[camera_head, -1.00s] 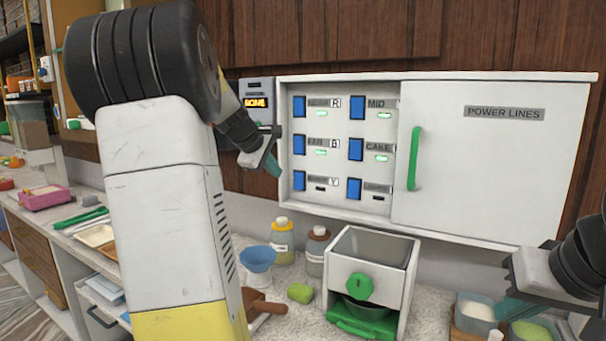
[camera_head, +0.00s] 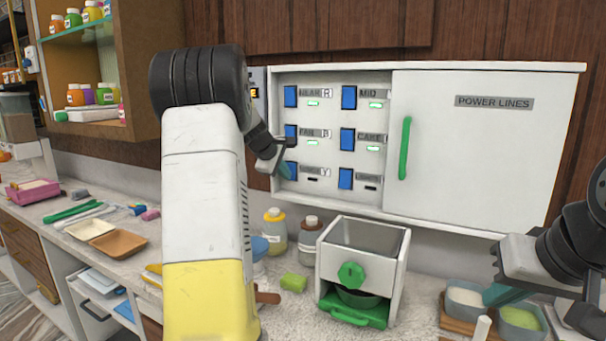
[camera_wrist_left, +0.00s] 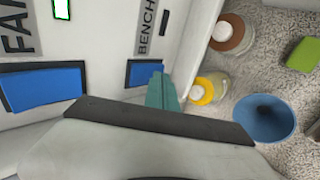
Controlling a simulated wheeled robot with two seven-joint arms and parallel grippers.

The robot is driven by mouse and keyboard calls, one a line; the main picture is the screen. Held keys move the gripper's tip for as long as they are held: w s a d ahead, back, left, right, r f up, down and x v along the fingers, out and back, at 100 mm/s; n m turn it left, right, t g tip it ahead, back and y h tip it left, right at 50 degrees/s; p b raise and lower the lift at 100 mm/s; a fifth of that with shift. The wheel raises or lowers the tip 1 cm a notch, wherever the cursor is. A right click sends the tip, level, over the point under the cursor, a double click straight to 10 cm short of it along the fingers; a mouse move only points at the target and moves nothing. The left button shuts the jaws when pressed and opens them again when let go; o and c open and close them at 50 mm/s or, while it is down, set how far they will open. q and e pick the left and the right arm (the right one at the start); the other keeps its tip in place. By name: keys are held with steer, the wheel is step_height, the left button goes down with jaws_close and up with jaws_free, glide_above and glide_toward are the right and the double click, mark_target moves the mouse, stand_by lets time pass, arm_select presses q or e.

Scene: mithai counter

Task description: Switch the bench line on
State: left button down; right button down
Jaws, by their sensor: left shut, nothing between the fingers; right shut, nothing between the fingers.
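The power panel (camera_head: 330,188) is open at its left part and shows two columns of blue switches. The bench switch (camera_head: 292,169) is the bottom one of the left column. Its label reads BENCH in the left wrist view, where the switch (camera_wrist_left: 143,73) is partly hidden by my fingers. Its indicator (camera_head: 312,179) is dark. My left gripper (camera_head: 284,172) is shut and empty, its teal tips at the bench switch's left edge; I cannot tell whether they touch. My right gripper (camera_head: 497,294) is shut and empty at the lower right, away from the panel.
The near, mid, far and cake indicators glow green; the bottom right one is dark. A white sliding door (camera_head: 470,150) with a green handle (camera_head: 405,148) covers the panel's right part. Below stand a white machine (camera_head: 335,262), bottles (camera_head: 275,238) and a blue bowl (camera_wrist_left: 264,118).

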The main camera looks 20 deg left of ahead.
arm_select(q)
steer(key=shift+w+f, duration=0.1)
steer(key=shift+w, duration=0.05)
stand_by(0.3)
steer(key=shift+r, duration=0.95)
